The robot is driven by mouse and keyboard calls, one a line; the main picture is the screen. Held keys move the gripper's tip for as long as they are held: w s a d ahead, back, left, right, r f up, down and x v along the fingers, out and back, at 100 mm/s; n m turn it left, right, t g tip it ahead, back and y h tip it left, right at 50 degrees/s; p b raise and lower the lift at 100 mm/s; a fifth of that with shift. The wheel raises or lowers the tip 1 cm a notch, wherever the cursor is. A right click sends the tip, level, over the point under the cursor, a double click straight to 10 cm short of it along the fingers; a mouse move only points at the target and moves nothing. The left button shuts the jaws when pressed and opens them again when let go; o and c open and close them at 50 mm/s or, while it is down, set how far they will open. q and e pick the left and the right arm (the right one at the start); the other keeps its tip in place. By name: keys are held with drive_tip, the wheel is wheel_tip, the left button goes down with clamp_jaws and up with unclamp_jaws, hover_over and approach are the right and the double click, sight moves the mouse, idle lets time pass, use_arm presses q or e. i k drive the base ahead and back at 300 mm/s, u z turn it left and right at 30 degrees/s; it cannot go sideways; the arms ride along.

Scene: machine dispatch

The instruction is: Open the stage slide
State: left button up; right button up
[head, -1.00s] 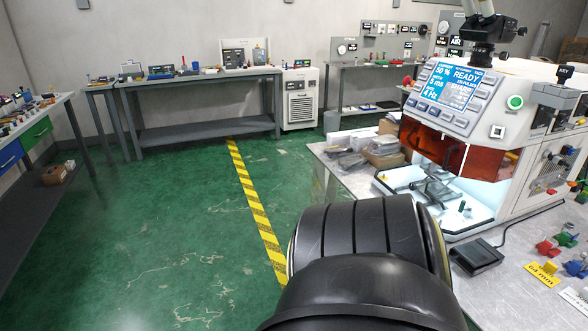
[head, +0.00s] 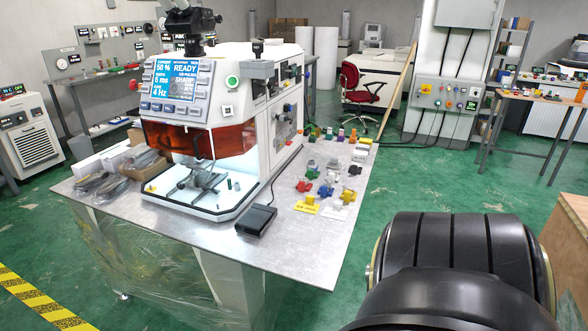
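The white bench machine (head: 262,95) stands on a metal-topped table, its lit display reading READY. An orange tinted shield (head: 232,141) spans the front of its work chamber. Below the shield, the open, lit chamber holds a metal stage mechanism (head: 203,178) above a white tray-like base (head: 190,203). Which part is the slide, and how far it is out, I cannot tell. Neither of my grippers is in view; a black rounded part of my own body fills the lower right.
A black pedal-like box (head: 256,219) lies on the table (head: 318,250) in front of the machine. Coloured fixtures (head: 326,191) and yellow labels lie to its right, bagged parts (head: 105,186) to its left. Green floor is open right of the table, before a red chair (head: 362,85).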

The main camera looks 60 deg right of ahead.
sight(201, 179)
drive_tip(key=z, duration=1.2)
drive_tip(key=i, duration=0.3)
